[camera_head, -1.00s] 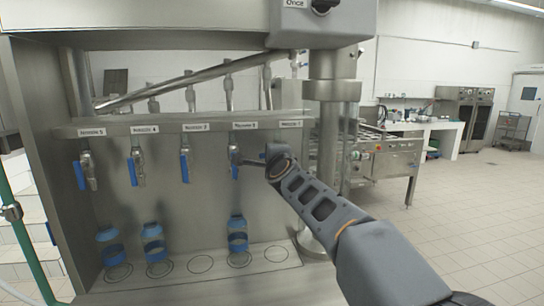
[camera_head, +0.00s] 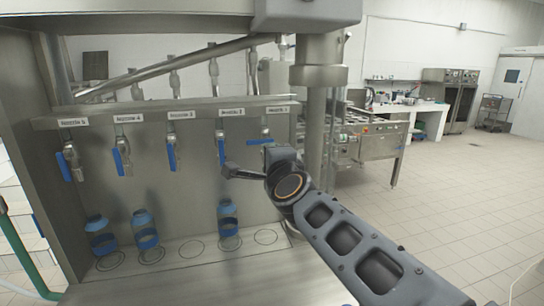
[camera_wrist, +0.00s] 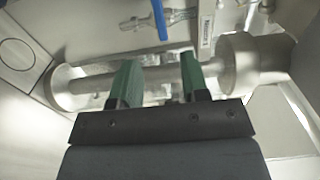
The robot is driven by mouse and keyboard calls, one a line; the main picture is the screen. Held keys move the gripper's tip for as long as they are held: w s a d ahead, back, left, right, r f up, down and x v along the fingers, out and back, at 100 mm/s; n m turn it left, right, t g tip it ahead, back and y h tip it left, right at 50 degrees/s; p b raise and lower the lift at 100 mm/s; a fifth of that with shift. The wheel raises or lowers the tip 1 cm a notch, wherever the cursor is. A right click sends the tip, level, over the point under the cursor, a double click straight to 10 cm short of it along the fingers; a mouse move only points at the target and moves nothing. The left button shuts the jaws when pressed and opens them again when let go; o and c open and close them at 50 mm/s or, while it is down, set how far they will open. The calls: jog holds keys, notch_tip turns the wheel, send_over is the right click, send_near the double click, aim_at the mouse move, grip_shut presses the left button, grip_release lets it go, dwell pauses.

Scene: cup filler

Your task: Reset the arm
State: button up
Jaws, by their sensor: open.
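My gripper (camera_head: 228,171) is in front of the filler panel near nozzles 2 and 1, reaching left from the wrist. In the wrist view its two green fingers (camera_wrist: 158,75) are apart with nothing held between them. A metal post (camera_wrist: 88,88) shows behind them, and a blue valve handle (camera_wrist: 159,20) is above. In the head view the nozzle 2 handle (camera_head: 221,152) hangs down. The nozzle 1 handle (camera_head: 260,141) looks about level, partly close to my wrist in the picture. I cannot tell whether the gripper touches anything.
Blue cups stand under nozzle 5 (camera_head: 100,236), nozzle 4 (camera_head: 145,230) and nozzle 2 (camera_head: 229,218). The ring marks under nozzles 3 and 1 are empty. A thick metal column (camera_head: 318,130) stands just behind my wrist. Open floor (camera_head: 470,200) lies to the right.

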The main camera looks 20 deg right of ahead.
jog(key=shift+s, duration=0.5)
jog(key=s+a+f+n+g+y, duration=0.2)
jog(key=f+n+g, duration=0.1)
jog(key=f+n, duration=0.3)
jog(key=s+a+f+n+g+y, duration=0.2)
jog(key=a+f+n+g, duration=0.1)
jog(key=f+n, duration=0.25)
jog(key=s+d+f+n+g+h, duration=0.2)
jog(key=s+d+f+n+g, duration=0.1)
jog(key=s+f, duration=0.3)
jog(key=s+d+f+n+g+h, duration=0.2)
jog(key=s+d+f+n+g, duration=0.1)
jog(key=f, duration=0.6)
jog(key=s+d+g, duration=0.1)
jog(key=s+g, duration=0.1)
jog(key=s, duration=0.1)
jog(key=shift+s+d+f+n, duration=0.25)
jog(key=shift+s+f+n, duration=0.1)
